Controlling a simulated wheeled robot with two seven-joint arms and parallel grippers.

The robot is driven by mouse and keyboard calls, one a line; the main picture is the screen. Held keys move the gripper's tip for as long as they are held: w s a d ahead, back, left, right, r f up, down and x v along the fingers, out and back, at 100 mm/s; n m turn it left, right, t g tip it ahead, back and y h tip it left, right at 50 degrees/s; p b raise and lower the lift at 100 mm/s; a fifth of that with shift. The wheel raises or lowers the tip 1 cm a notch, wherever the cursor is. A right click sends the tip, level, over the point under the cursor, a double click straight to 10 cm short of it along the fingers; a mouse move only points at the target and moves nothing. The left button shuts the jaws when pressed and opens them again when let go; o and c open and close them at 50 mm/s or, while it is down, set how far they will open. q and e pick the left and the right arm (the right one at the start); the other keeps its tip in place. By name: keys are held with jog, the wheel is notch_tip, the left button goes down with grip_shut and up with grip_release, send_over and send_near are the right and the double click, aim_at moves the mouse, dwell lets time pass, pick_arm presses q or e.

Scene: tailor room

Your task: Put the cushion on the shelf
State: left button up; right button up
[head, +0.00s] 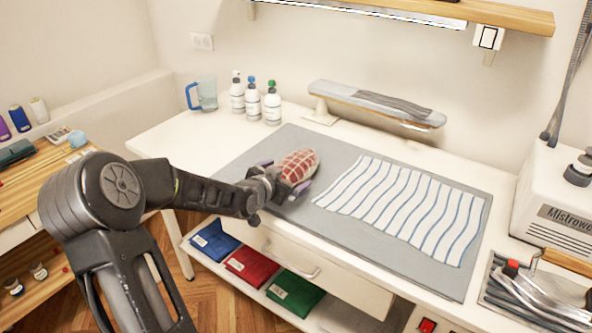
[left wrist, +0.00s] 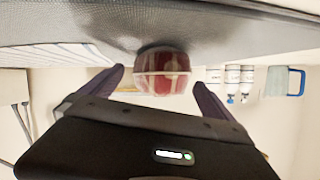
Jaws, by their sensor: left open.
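The cushion (head: 298,165) is a rounded red plaid pad lying on the grey mat (head: 240,150) on the white table. My left gripper (head: 284,178) is open at the cushion's near end, its two dark fingers on either side. In the left wrist view, which looks upside down, the cushion (left wrist: 163,72) sits ahead between the spread fingers (left wrist: 160,84), with gaps at both sides. A wooden shelf (head: 490,14) runs along the wall at the top. A lower white shelf (head: 345,318) under the table holds folded cloths. My right gripper is not in view.
Striped cloth (head: 405,208) lies on the mat, right of the cushion. Several bottles (head: 253,104) and a jug (head: 205,95) stand behind. A sleeve board (head: 375,103) stands at the back. Metal tools (head: 540,295) and a white machine (head: 555,200) are at right.

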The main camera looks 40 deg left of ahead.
aim_at(294, 160)
pick_arm(q)
jog(key=shift+r, duration=0.1)
jog(key=shift+x, duration=2.6)
jog(key=shift+d, duration=0.1)
jog(key=shift+r, duration=0.1)
jog(key=c, duration=1.9)
notch_tip(294, 160, up, 10)
